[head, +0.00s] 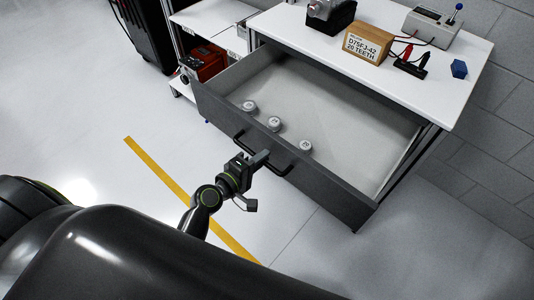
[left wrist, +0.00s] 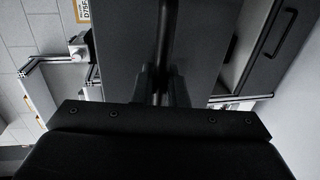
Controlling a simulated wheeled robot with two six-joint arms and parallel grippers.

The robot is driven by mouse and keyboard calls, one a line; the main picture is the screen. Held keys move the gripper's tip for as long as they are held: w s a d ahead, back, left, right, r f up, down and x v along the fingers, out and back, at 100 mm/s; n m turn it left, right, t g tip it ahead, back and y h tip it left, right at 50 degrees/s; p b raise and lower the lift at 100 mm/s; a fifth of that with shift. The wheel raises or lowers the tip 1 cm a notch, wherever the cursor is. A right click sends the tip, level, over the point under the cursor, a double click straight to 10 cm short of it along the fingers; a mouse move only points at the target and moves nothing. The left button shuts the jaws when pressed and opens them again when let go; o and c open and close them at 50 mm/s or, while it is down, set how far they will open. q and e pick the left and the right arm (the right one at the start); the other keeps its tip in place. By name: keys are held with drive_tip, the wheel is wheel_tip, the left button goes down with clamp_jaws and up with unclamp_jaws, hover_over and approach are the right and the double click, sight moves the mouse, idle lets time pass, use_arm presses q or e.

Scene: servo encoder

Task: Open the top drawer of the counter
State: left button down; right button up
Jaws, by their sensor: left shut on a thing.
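The top drawer (head: 296,178) of the counter (head: 385,75) is pulled well out in the head view, with its inside exposed. Three small round pale parts lie in it near the front: one on the left (head: 249,106), one in the middle (head: 273,124) and one on the right (head: 306,146). The drawer has a black bar handle (head: 284,168) on its front. My left gripper (head: 262,160) is at this handle, shut on it. In the left wrist view the handle bar (left wrist: 166,40) runs down between the fingers (left wrist: 161,88). My right gripper does not show.
On the countertop stand a cardboard box (head: 368,44) with a label, a grey device with a blue-knobbed lever (head: 432,24), red and black clips (head: 411,62) and a blue block (head: 459,68). A shelf with a red case (head: 206,63) stands left. The floor before the drawer is clear.

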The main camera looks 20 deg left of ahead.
use_arm(q)
drive_tip(key=shift+v, duration=0.8)
drive_tip(key=shift+f, duration=0.2)
drive_tip(key=c, duration=1.6)
unclamp_jaws()
drive_tip(key=shift+o, duration=0.2)
drive_tip(key=b+v, duration=0.4)
drive_tip(key=v, duration=1.3)
drive_tip(key=shift+s+b, duration=0.25)
drive_tip(key=shift+b, duration=0.15)
